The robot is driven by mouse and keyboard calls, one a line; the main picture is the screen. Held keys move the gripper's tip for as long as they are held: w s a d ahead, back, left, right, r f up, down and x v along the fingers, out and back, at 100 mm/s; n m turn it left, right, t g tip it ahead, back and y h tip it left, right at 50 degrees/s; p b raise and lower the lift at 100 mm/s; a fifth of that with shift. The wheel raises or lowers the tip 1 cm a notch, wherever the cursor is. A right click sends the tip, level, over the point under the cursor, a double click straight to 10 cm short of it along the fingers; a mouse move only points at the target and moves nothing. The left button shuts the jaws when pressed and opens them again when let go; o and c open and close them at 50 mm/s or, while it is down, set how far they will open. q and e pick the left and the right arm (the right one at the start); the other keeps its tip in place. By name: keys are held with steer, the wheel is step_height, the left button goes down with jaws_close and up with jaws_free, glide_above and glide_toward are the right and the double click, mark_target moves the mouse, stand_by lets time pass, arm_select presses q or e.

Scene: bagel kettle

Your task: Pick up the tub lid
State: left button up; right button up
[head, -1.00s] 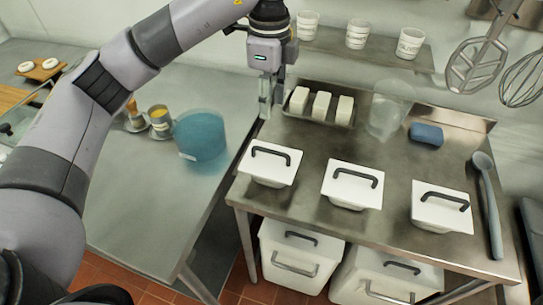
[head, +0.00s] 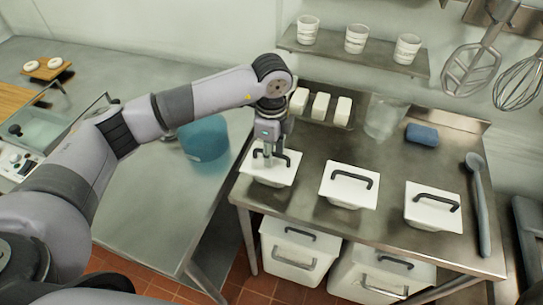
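Three white tub lids with black bar handles are on the metal table: a left lid (head: 262,176), a middle lid (head: 345,192) and a right lid (head: 425,216). My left gripper (head: 268,162) points down over the left lid, with its fingers at that lid's handle (head: 286,160). The gripper hides part of the handle. I cannot tell whether the fingers are closed on it. The lid sits level on its tub. My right gripper is not in view.
A tray with white blocks (head: 321,106), a clear container (head: 385,117) and a blue sponge (head: 423,134) stand at the back. A grey ladle (head: 478,205) lies at the right. A blue tub (head: 205,140) stands on the left counter. Cups (head: 356,40) line the shelf.

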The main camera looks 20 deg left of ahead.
arm_select(q)
steer(key=shift+f, duration=0.45)
steer(key=shift+c, duration=0.2)
jaws_close()
